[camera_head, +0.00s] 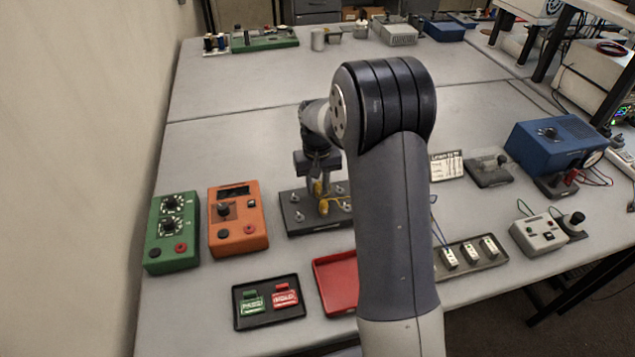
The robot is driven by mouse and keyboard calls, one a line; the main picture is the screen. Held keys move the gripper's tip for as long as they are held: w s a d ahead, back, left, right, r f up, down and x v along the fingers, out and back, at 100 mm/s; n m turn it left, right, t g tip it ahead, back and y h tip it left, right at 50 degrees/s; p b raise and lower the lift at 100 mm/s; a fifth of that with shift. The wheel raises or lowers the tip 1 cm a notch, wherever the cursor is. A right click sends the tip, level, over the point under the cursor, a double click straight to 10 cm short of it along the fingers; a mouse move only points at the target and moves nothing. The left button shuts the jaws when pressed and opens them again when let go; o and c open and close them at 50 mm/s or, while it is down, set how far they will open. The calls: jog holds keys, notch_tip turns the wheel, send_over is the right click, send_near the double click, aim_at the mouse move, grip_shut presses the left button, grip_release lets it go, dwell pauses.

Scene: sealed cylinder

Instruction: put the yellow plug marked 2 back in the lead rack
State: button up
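Two small yellow pieces show at a dark board with silver posts (296,216) in the middle of the table. The upper yellow piece (318,188) is right by my gripper (322,186); the lower one (323,207) is at the board, with yellow lead running right behind my arm. No number is readable on either. My gripper points down over the board, small and partly hidden by its own wrist. I cannot tell whether its fingers hold the upper piece. I cannot tell whether this board is the lead rack. A grey tray (489,263) with several white blocks and leads stands to the right.
A green box (172,235) and an orange meter (238,219) stand left of the board. In front are a black tray (238,318) with green and red tags and a red tray (337,283), partly hidden by my arm. A blue box (555,145) stands right.

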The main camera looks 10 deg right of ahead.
jog(key=o, duration=0.4)
notch_tip(320, 180, up, 11)
jog(key=shift+f+b, duration=0.1)
jog(key=shift+b, duration=0.6)
notch_tip(320, 180, down, 11)
jog(key=shift+r+p, duration=0.1)
jog(key=shift+p, duration=0.6)
